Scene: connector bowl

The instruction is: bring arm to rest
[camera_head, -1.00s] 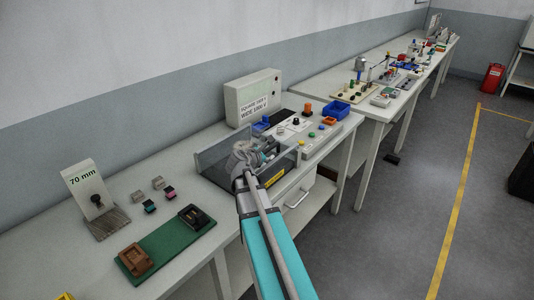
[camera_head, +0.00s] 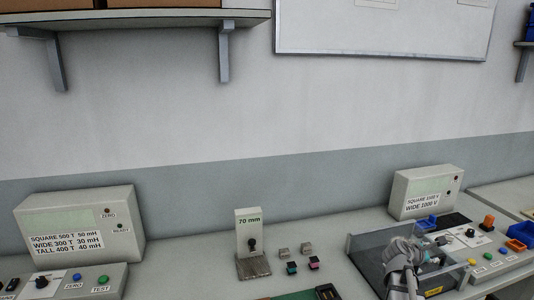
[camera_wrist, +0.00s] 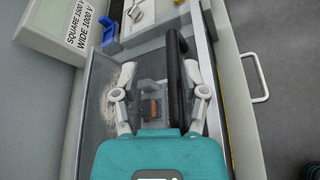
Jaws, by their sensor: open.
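My gripper (camera_head: 402,250) is at the right in the head view, over the clear-walled test enclosure (camera_head: 352,246). In the wrist view my gripper (camera_wrist: 161,82) has its two grey fingers spread wide apart. Between them, down in the enclosure, a grey block with an orange part (camera_wrist: 152,106) shows, apart from the fingers. A thick black bar (camera_wrist: 174,85) runs beside the right finger. I cannot tell how high the fingertips are above the enclosure floor. My arm hides part of the enclosure in the head view.
A tester box labelled 1000 V (camera_head: 421,195) stands behind the enclosure. To the left are a 70 mm stand (camera_head: 248,222), several small connectors (camera_head: 291,268) and a mH meter box (camera_head: 80,228). A shelf (camera_head: 170,17) hangs on the wall above.

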